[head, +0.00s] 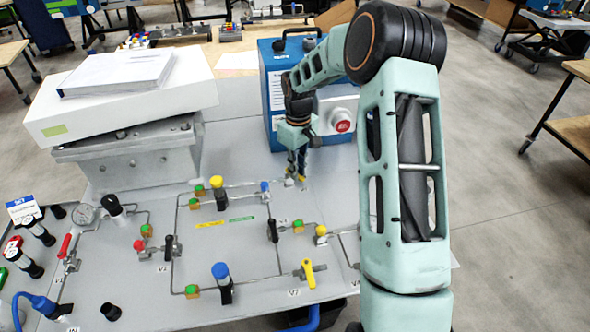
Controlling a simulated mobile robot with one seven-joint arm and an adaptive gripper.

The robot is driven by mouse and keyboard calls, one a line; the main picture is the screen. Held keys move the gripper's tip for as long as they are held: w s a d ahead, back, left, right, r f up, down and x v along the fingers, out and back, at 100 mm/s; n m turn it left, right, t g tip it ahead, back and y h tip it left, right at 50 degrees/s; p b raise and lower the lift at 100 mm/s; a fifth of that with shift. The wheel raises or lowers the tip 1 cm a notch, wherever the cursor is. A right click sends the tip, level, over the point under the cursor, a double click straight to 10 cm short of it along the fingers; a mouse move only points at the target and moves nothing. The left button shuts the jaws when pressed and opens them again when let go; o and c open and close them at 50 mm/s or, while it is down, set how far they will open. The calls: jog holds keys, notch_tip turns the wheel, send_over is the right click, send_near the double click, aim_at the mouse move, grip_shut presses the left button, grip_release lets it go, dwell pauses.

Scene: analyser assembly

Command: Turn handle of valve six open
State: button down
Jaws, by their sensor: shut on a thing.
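My gripper (297,168) points down at the back right of the grey panel (235,250), in front of the blue box. Its fingers are shut on a small valve handle there, at the right end of the upper pipe run. The fingers cover most of this handle, so its turn angle cannot be told. A small yellow part (302,178) shows at the fingertips. I cannot read a number on this valve.
The blue box (278,95) with a red knob (343,121) stands close behind my gripper. Other valves stand on the panel, including a yellow-handled valve (308,272), a blue-topped valve (221,280) and a black-handled valve (272,231). A white box (130,105) sits at back left.

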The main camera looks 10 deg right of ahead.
jog(key=n, duration=0.2)
jog(key=shift+w+d+n, duration=0.3)
jog(key=shift+d+n, duration=0.1)
jog(key=n, duration=0.2)
jog(key=w+n+p, duration=0.1)
jog(key=shift+d+n, duration=0.3)
jog(key=n, duration=0.2)
jog(key=w+n+p, duration=0.1)
jog(key=n, duration=0.1)
jog(key=shift+w+d+n, duration=0.15)
jog(key=shift+w+n, duration=0.05)
jog(key=shift+n, duration=0.1)
jog(key=c, duration=2)
grip_release()
jog(key=shift+o, duration=0.2)
